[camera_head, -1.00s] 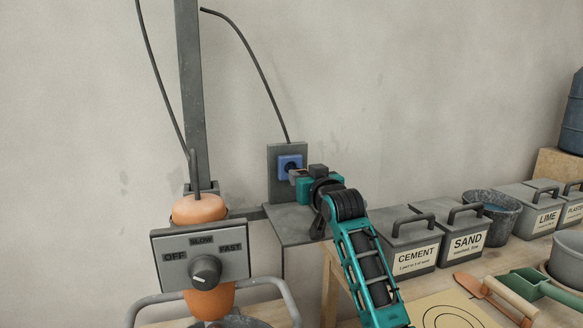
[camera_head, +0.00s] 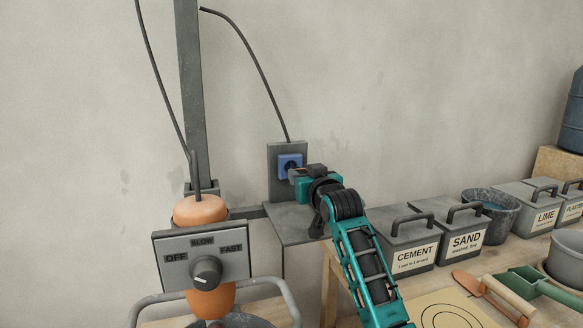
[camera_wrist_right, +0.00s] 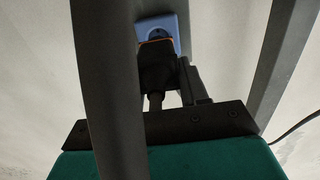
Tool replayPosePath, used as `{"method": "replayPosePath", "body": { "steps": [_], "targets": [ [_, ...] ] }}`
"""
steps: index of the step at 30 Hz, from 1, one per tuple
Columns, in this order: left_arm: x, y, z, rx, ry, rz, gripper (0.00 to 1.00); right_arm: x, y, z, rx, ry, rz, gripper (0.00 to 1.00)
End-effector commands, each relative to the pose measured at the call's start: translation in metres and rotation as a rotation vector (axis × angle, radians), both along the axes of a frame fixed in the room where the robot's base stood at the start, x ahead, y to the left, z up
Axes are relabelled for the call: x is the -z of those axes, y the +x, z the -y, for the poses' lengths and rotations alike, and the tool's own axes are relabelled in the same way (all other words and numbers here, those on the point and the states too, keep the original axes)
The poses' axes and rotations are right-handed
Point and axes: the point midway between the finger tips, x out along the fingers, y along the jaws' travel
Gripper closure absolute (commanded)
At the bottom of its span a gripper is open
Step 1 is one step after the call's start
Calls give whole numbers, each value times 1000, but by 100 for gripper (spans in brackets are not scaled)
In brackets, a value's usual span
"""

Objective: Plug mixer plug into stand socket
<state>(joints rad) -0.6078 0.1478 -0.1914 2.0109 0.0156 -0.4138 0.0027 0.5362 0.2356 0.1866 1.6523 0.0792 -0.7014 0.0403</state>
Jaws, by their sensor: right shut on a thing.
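The blue stand socket (camera_head: 290,162) is on a grey upright plate (camera_head: 276,185) against the wall. My right gripper (camera_head: 298,173) is just to the right of the socket. In the right wrist view, the gripper is shut on the dark mixer plug (camera_wrist_right: 157,68), which has an orange edge. The plug sits just in front of the blue socket (camera_wrist_right: 170,22), whose dark recess still shows beyond it. In the head view, the gripper hides the plug. My left gripper is out of view.
An orange mixer with an OFF/SLOW/FAST panel (camera_head: 230,258) stands at the left. A grey shelf (camera_head: 290,226) is below the socket. CEMENT (camera_head: 408,250) and SAND (camera_head: 458,236) boxes, a bucket (camera_head: 492,212) and trowels (camera_head: 512,294) occupy the right-hand bench. A black cable (camera_head: 250,62) hangs behind the socket plate.

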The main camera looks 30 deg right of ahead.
Motion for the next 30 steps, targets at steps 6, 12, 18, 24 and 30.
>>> {"method": "replayPosePath", "body": {
  "steps": [6, 12, 18, 24, 30],
  "targets": [
    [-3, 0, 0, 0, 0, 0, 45, -1, 8, 2, 0, -1, 2, 100],
    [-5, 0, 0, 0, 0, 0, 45, -2, 15, 4, 0, -1, 2, 100],
    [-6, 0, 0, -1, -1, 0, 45, -1, 22, 5, 0, -1, 1, 100],
    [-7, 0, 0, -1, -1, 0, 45, -1, 25, 6, 0, -1, 2, 100],
    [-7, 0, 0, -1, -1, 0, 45, -1, 26, 6, 0, -1, 2, 100]
  ]
}}
